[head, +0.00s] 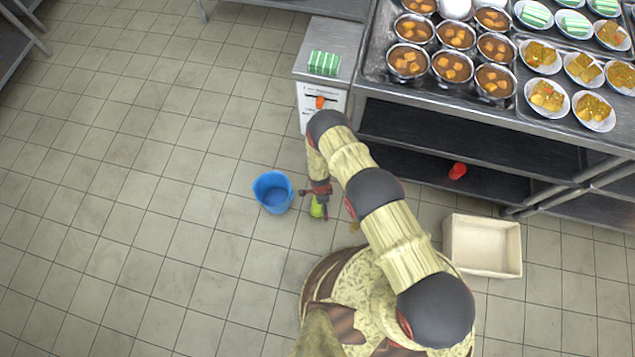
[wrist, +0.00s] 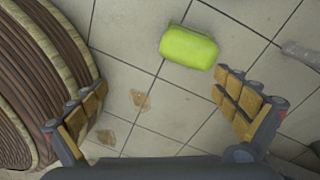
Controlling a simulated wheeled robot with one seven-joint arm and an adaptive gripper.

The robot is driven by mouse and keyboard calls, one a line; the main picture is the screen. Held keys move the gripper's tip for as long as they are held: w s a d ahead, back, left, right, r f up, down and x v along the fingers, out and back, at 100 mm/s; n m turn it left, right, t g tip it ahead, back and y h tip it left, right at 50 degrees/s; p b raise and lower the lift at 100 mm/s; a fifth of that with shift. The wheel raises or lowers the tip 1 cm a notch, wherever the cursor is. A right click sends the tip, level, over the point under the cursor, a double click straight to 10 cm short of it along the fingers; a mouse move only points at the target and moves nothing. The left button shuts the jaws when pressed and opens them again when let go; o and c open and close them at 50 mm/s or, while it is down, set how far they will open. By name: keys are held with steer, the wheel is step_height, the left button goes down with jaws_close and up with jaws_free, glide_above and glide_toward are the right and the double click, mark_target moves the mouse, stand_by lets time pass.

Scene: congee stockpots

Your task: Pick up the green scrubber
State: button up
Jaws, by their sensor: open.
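The green scrubber (wrist: 188,47) is a rounded yellow-green block lying on the tiled floor. In the wrist view it sits beyond the fingertips, a little right of the middle, and nothing covers it. In the head view the scrubber (head: 317,209) is partly hidden below my gripper (head: 318,192), to the right of the blue bucket. My gripper (wrist: 160,86) is open and empty, with its two padded fingers spread wide and bare floor between them. The scrubber is apart from both fingers.
A blue bucket (head: 273,192) stands close left of my gripper. A cream bin (head: 482,246) stands to the right. A steel counter (head: 480,111) with bowls and plates is behind. Brown stains (wrist: 139,98) mark the floor. Floor at left is clear.

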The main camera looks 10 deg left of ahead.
mark_target(317, 206)
steer(key=w+m, duration=0.1)
steer(key=w+a+f+m+t, duration=0.1)
steer(key=w+a+f+m, duration=0.1)
steer(key=shift+w+a+m+y, duration=0.15)
steer(key=shift+a+m+y, duration=0.05)
steer(key=shift+m+y, duration=0.2)
steer(key=f+b, duration=0.2)
steer(key=f, duration=0.1)
steer(key=f+b, duration=0.2)
steer(key=f, duration=0.2)
steer(key=shift+a+f, duration=0.2)
steer(key=shift+f, duration=0.05)
steer(key=shift+c, duration=0.8)
steer(key=c, duration=1.1)
steer(key=shift+c, duration=0.3)
